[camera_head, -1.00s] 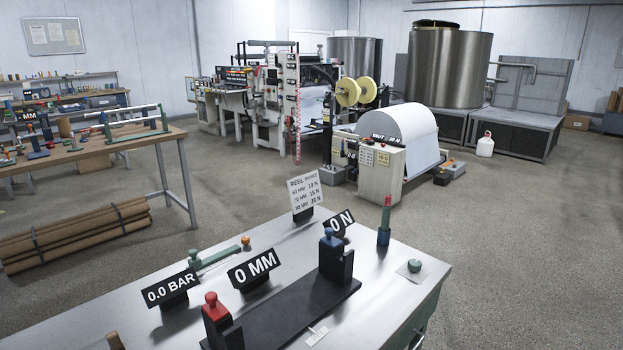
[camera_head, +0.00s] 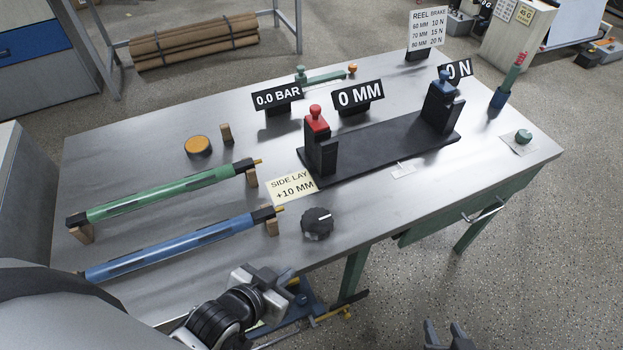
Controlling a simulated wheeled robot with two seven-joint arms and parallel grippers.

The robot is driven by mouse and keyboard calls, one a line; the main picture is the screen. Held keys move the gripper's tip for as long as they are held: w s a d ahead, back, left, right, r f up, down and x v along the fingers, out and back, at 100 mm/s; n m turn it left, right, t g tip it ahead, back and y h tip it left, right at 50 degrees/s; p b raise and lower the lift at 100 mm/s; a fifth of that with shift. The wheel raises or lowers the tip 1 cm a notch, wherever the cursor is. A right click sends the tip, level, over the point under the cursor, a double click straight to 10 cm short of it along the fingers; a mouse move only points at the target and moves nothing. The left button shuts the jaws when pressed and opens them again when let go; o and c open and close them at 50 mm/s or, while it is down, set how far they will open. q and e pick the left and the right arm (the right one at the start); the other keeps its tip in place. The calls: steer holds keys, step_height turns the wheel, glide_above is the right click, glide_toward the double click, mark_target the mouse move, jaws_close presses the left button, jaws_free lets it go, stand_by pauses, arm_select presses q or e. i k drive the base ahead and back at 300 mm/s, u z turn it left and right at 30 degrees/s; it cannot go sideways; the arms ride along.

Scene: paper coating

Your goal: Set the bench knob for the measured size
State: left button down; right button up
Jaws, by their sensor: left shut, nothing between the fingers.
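The black bench knob (camera_head: 316,224), with a white pointer line, sits near the front edge of the steel bench (camera_head: 215,245). Behind it, a black measuring fixture (camera_head: 385,150) carries a red-topped post (camera_head: 318,140) and a blue-topped post (camera_head: 441,103); nothing lies between the posts. The size display (camera_head: 358,96) reads 0 MM. A reel brake card (camera_head: 427,28) lists 60, 70 and 80 MM against 10, 15 and 20 N. My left gripper (camera_head: 268,284) is shut and empty, nearer than the knob and apart from it. My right gripper (camera_head: 450,336) is open and empty at the bottom edge.
Green (camera_head: 160,192) and blue (camera_head: 180,246) rollers rest on wooden supports at the left. A note (camera_head: 292,187) reads SIDE LAY +10 MM. Other displays read 0.0 BAR (camera_head: 277,97) and 0 N (camera_head: 458,69). An orange-topped button (camera_head: 197,145) stands behind the rollers.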

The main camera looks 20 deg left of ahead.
mark_target(523, 136)
steer(key=k, duration=0.5)
steer(key=z, duration=1.6)
steer(key=i, duration=3.45)
steer(key=u, duration=1.8)
